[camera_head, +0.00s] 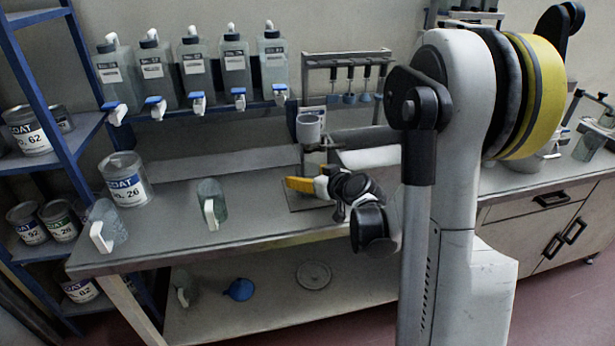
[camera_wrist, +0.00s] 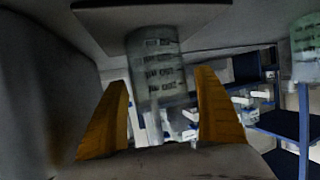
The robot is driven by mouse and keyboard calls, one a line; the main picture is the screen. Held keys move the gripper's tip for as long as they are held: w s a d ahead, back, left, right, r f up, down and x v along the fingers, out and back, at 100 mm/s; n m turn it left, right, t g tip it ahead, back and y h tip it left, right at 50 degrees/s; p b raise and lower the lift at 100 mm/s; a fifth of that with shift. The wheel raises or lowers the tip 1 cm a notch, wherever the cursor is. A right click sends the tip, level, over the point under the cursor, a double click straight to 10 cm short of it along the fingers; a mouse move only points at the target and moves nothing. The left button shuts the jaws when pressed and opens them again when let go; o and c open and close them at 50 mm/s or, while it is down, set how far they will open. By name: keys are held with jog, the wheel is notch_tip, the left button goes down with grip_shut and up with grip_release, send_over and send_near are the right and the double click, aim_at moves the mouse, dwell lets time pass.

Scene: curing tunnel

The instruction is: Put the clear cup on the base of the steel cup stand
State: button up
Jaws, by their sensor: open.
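The steel cup stand (camera_head: 303,168) stands on the bench, with a grey cup (camera_head: 309,128) at its top and a flat base plate (camera_head: 297,202) below. My gripper (camera_head: 299,185) is low at the stand, over the base. In the wrist view its yellow fingers (camera_wrist: 165,115) are open, one on each side of the clear cup (camera_wrist: 158,70), with narrow gaps showing. The cup has printed markings. One end appears to meet the dark base plate (camera_wrist: 95,17) at the picture's top. In the head view this cup is mostly hidden by my gripper.
Two other clear cups with white handles, one mid-bench (camera_head: 211,203) and one at left (camera_head: 106,226), stand near a paint can (camera_head: 125,180). Several tap bottles (camera_head: 194,68) line the back shelf. A tool rack (camera_head: 347,62) stands behind the stand.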

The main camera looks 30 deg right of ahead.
jog(key=p+v, duration=0.1)
jog(key=v, duration=0.1)
jog(key=p+v, duration=0.1)
jog(key=v, duration=0.2)
jog(key=p+v, duration=0.1)
jog(key=v, duration=0.1)
jog(key=shift+s+a+r, duration=0.2)
jog(key=shift+a+r, duration=0.05)
jog(key=shift+r, duration=0.1)
jog(key=s+a+r+g+y, duration=0.1)
jog(key=s+a+r+g, duration=0.1)
jog(key=s+a, duration=0.35)
jog(key=s+a+r+g, duration=0.2)
jog(key=a, duration=0.6)
jog(key=s+a+r+g+h, duration=0.1)
jog(key=s+a, duration=0.3)
jog(key=s, duration=0.9)
jog(key=shift+g, duration=0.8)
